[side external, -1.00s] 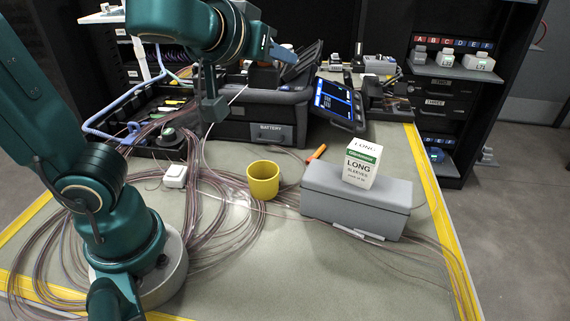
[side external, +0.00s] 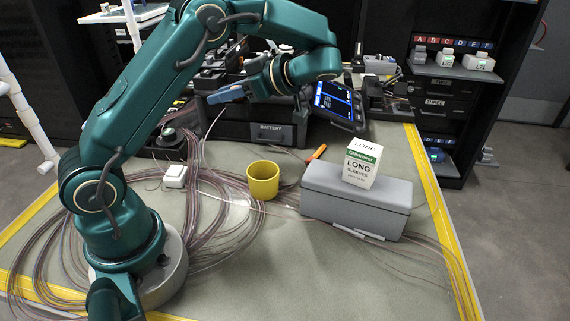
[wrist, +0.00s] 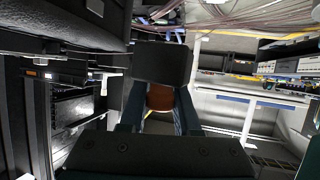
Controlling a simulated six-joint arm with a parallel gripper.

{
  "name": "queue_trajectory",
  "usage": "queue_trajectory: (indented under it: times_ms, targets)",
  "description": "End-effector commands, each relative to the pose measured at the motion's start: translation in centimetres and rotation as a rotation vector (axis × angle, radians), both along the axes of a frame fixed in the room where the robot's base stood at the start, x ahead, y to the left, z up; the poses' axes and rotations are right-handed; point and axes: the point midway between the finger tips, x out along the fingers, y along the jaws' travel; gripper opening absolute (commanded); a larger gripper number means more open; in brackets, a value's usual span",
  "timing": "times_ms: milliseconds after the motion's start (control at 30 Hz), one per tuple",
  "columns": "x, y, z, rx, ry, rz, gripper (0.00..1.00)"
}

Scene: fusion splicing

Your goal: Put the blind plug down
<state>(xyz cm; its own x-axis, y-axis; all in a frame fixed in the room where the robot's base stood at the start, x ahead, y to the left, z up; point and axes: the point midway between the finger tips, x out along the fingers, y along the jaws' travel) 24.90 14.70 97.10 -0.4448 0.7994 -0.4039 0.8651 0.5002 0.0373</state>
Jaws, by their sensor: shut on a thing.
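My gripper (side external: 228,95) is in the air in front of the splicing gear at the back of the bench, pointing left in the side view. In the wrist view its two fingers (wrist: 160,92) are closed in around something. A dark flat block (wrist: 163,63) spans the fingertips and an orange-brown piece (wrist: 160,97) shows between the fingers. I cannot tell which of these is the blind plug. In the side view the held thing is too small to make out.
A yellow cup (side external: 263,181) stands mid-bench. A grey case (side external: 355,205) with a white LONG sleeves box (side external: 361,165) on it is to its right. A small white box (side external: 174,176) and looped fibres (side external: 205,225) lie left.

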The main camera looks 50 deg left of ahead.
Motion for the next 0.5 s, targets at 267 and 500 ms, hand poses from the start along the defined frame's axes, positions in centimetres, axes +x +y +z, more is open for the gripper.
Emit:
queue_trajectory:
  times_ms: [267,500]
  targets:
    - [-2.4,2.7,-6.2,0.011,0.004,0.239,0.00]
    - [-3.3,3.4,-8.0,0.020,-0.001,0.270,0.00]
